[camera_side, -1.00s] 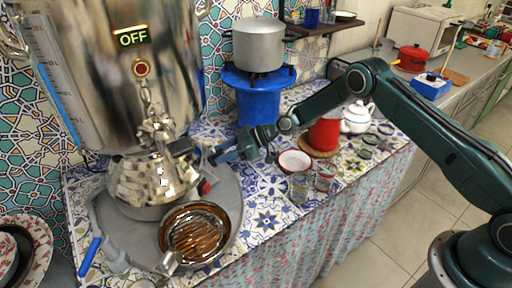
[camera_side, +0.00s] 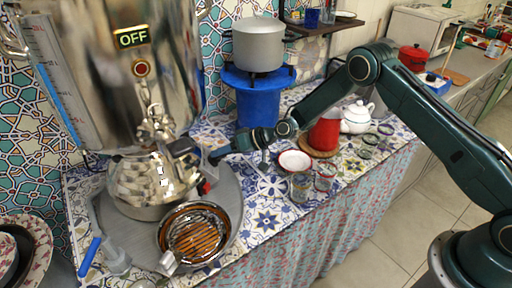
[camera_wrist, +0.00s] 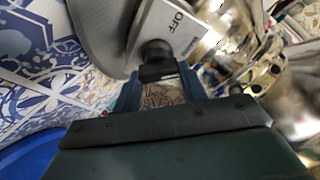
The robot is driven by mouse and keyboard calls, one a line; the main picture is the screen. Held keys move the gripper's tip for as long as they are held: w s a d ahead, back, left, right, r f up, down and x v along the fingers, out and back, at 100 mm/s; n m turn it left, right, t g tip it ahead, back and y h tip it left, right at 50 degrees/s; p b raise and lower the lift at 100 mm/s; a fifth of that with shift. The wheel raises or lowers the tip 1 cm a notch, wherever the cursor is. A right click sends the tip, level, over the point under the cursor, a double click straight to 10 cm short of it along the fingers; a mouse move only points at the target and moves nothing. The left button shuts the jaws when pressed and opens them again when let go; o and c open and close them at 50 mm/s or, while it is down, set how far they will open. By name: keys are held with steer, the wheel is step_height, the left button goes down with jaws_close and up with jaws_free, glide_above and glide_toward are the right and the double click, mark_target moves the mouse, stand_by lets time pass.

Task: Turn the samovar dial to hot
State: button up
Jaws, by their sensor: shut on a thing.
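The large shiny samovar (camera_side: 110,70) stands at the left in the side view, and its display (camera_side: 132,38) reads OFF. In the wrist view, a light plate (camera_wrist: 185,22) marked OFF carries the black dial (camera_wrist: 156,48). My gripper (camera_wrist: 158,74) is shut on the dial, with a blue-grey finger on each side of it. In the side view my gripper (camera_side: 210,156) reaches the samovar's lower right side from the right. The dial's pointer cannot be made out, and the fingers partly hide it.
A blue stove (camera_side: 257,105) with a pot (camera_side: 258,45) stands behind my gripper. A small white bowl (camera_side: 295,160), a glass jar (camera_side: 300,188) and a red canister (camera_side: 324,134) are to the right.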

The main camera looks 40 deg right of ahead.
steer(key=m+h, duration=0.1)
steer(key=m, duration=0.2)
steer(key=m+h, duration=0.1)
steer(key=m, duration=0.3)
steer(key=shift+m, duration=0.3)
steer(key=m+g+h, duration=0.1)
steer(key=m, duration=0.5)
steer(key=shift+f, duration=0.15)
steer(key=shift+m, duration=0.3)
steer(key=o, duration=1)
steer(key=shift+d, duration=0.15)
steer(key=v, duration=1.3)
steer(key=shift+r, duration=0.55)
steer(key=shift+r, duration=0.1)
